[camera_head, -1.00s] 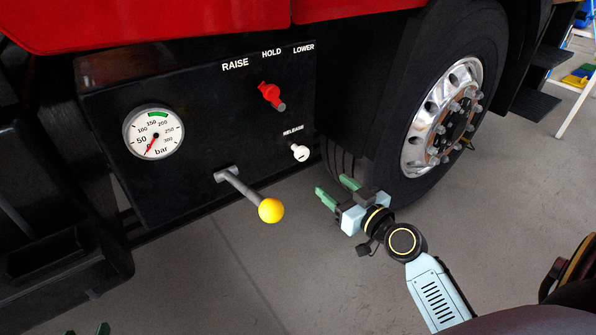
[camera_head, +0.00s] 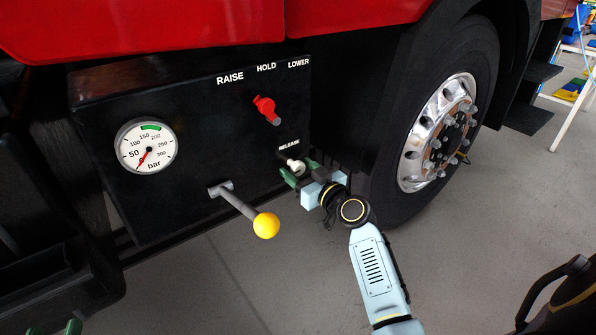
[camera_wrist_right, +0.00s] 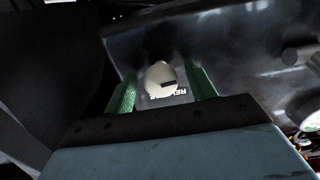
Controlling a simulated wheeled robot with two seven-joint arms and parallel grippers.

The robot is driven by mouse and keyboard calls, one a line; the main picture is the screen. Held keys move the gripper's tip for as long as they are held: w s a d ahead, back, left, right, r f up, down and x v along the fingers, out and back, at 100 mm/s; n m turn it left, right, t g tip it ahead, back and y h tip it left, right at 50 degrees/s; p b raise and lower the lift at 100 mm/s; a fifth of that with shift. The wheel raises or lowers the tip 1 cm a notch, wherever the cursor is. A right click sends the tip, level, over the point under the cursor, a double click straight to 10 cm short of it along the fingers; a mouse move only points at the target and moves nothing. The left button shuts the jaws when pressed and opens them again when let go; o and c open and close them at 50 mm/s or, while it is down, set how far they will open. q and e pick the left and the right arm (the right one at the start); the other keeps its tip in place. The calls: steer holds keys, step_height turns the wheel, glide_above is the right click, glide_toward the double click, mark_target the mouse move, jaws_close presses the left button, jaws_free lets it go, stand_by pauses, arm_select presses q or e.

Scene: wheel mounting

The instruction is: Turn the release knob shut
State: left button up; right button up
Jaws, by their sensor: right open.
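The white release knob (camera_head: 295,166) sticks out of the black control panel below the RELEASE label. It also shows in the right wrist view (camera_wrist_right: 160,78), with a dark mark on its face. My right gripper (camera_head: 301,171) is open, with one green finger on either side of the knob. In the wrist view (camera_wrist_right: 162,88) small gaps show between the knob and both fingers; I see no contact. My left gripper (camera_head: 63,328) shows only as two green fingertips at the bottom left edge, apart from each other and away from the panel.
A red selector (camera_head: 266,108) sits above the knob. A lever with a yellow ball (camera_head: 266,225) juts out at lower left of it. The gauge (camera_head: 146,146) reads near zero. The truck wheel (camera_head: 438,135) stands close to the right. The floor in front is clear.

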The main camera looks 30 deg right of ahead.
arm_select(q)
steer(key=shift+d+r, duration=0.1)
steer(key=shift+r, duration=0.25)
arm_select(e)
steer(key=shift+w, duration=0.45)
steer(key=c, duration=1)
